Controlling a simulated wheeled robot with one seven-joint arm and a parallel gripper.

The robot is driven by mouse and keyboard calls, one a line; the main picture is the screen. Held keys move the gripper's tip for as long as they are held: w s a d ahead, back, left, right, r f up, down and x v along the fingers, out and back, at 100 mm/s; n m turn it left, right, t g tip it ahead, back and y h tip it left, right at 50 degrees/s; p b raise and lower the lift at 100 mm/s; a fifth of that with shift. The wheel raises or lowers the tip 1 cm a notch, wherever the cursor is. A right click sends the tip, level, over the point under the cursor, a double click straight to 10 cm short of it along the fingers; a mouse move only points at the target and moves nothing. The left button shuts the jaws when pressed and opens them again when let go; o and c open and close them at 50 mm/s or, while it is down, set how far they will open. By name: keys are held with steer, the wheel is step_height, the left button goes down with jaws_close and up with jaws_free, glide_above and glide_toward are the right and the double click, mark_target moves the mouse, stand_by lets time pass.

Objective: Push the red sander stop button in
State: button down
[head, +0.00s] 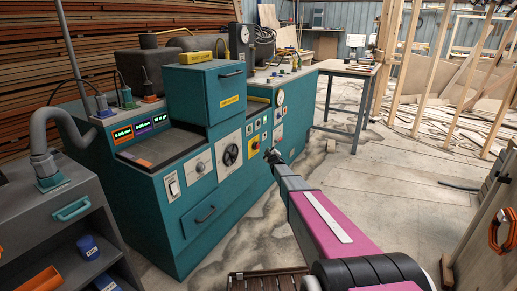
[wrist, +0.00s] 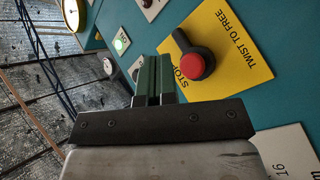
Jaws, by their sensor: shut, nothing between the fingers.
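The red stop button (wrist: 192,67) has a round red face and a dark collar. It sits on a yellow plate (wrist: 240,42) marked "STOP" and "TWIST TO FREE", on the teal machine front. In the head view the yellow plate (head: 255,143) is small, and I cannot make out the button's state. My gripper (wrist: 154,60) is shut and empty. In the wrist view its fingertips lie just left of the red button, overlapping the plate's edge. I cannot tell whether they touch the panel. In the head view my gripper (head: 270,155) is close to the panel front.
A lit green button (wrist: 122,42) and a gauge (wrist: 71,14) lie left of the stop button in the wrist view. A table (head: 345,70) stands behind.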

steer(key=shift+w+a, duration=0.5)
steer(key=shift+a, duration=0.2)
steer(key=shift+w+a, duration=0.5)
steer(key=shift+a, duration=0.2)
steer(key=shift+w+a, duration=0.1)
steer(key=shift+a, duration=0.05)
stand_by(1.0)
steer(key=shift+w+a, duration=0.15)
steer(key=shift+a, duration=0.05)
steer(key=shift+w+a, duration=0.3)
steer(key=shift+a, duration=0.1)
stand_by(1.0)
stand_by(0.4)
steer(key=shift+s+d, duration=0.55)
steer(key=shift+d, duration=0.2)
steer(key=shift+s+d, duration=0.75)
steer(key=shift+d, duration=0.25)
steer(key=shift+s+d, duration=0.75)
steer(key=shift+d, duration=0.25)
